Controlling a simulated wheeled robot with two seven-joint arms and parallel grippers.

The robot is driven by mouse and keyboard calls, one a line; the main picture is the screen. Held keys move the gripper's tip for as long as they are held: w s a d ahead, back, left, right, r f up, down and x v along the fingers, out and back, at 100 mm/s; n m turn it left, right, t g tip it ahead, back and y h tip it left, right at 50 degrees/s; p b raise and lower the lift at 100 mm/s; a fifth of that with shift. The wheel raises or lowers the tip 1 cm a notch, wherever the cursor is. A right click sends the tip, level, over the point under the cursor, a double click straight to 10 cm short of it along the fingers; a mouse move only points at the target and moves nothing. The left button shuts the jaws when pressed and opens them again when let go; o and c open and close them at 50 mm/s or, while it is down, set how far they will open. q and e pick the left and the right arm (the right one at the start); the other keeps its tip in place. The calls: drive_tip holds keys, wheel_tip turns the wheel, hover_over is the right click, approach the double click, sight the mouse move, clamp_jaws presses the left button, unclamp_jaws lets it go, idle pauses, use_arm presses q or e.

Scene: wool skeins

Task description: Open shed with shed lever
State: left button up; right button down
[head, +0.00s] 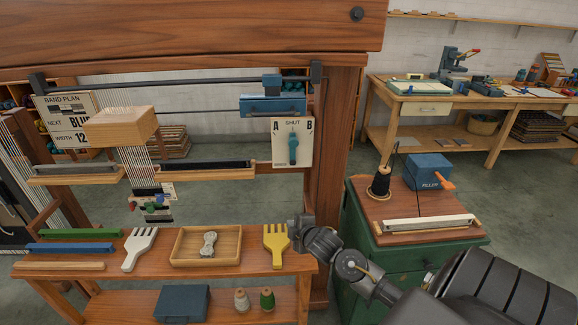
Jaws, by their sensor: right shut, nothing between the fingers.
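The shed lever (293,150) is a blue-green handle on a pale panel (281,156) lettered A, SHUT and B. It stands upright, in line with SHUT between A and B. The panel is fixed beside the right post of the wooden loom. White warp threads (137,160) hang at the loom's left, through a wooden block (122,126). My right gripper (296,226) is shut and empty, below the lever panel and apart from it, near the right end of the front bench. My left gripper is out of view.
The bench (200,262) holds a white comb (139,247), a yellow comb (276,243), a wooden tray (176,248) and coloured sticks. A green cabinet (402,262) stands right with a spool and blue filler box. A loom post (332,165) rises right of the panel.

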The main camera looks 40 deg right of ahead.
drive_tip(key=w+d+r+n+t, duration=0.2)
drive_tip(key=r+n, duration=0.1)
drive_tip(key=r, duration=0.7)
drive_tip(key=w+d+r+n+t, duration=0.1)
drive_tip(key=w+r+n+t, duration=0.15)
drive_tip(key=r, duration=0.75)
drive_tip(key=w+d+p, duration=0.3)
drive_tip(key=w, duration=0.7)
drive_tip(key=s+d+p, duration=0.1)
drive_tip(key=s+d, duration=0.1)
drive_tip(key=d, duration=0.1)
drive_tip(key=shift+f+p, duration=0.3)
drive_tip(key=shift+p, duration=0.1)
